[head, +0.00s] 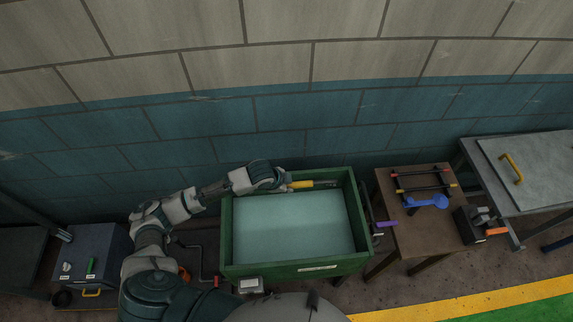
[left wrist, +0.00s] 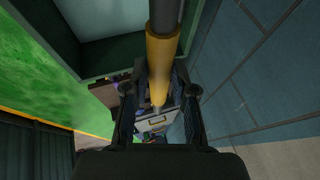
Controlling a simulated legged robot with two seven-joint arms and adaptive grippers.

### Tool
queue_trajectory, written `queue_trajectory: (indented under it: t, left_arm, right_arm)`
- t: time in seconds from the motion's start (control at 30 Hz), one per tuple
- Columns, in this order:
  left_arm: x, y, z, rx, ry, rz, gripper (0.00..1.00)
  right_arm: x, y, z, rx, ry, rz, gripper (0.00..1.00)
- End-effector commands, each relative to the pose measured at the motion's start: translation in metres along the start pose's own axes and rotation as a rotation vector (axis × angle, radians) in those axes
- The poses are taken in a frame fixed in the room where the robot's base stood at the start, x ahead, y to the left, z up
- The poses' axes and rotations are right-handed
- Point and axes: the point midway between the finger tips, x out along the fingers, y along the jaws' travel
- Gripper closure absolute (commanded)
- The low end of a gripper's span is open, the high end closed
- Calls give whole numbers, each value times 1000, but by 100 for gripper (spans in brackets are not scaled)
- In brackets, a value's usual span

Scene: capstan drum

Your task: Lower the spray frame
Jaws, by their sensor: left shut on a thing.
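A grey bar with a yellow sleeve (head: 302,185) runs along the back wall inside a green tank (head: 295,270). I cannot tell for certain whether this bar is part of the spray frame. In the left wrist view the yellow sleeve (left wrist: 160,65) passes between the two dark fingers of my left gripper (left wrist: 160,92). The gripper hides part of the bar in the head view. My right gripper is not in view.
Pale blue-green material (head: 293,228) fills the tank's inside. To the right stand a wooden table (head: 405,240) with a dark rod frame (head: 424,182) and a blue tool (head: 427,202), then a metal bench (head: 535,170). A grey cabinet (head: 88,262) stands left. A block wall (head: 300,125) rises close behind the tank.

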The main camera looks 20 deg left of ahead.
Motion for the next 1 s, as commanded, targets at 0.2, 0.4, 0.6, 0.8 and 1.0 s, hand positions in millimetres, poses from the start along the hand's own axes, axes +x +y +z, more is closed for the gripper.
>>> queue_trajectory:
  t: [0.2, 0.4, 0.6, 0.8, 1.0]
  left_arm:
    - [8, 28, 7, 34, -12, -81, 100]
    - [11, 37, 8, 47, -13, -117, 100]
    - [12, 38, 8, 50, -13, -124, 100]
    - [12, 38, 8, 49, -14, -124, 100]
    - [12, 38, 6, 50, -10, -123, 50]
  right_arm:
    - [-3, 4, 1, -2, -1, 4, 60]
    - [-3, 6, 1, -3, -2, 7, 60]
    - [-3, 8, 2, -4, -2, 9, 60]
    - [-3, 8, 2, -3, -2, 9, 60]
    - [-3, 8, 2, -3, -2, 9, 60]
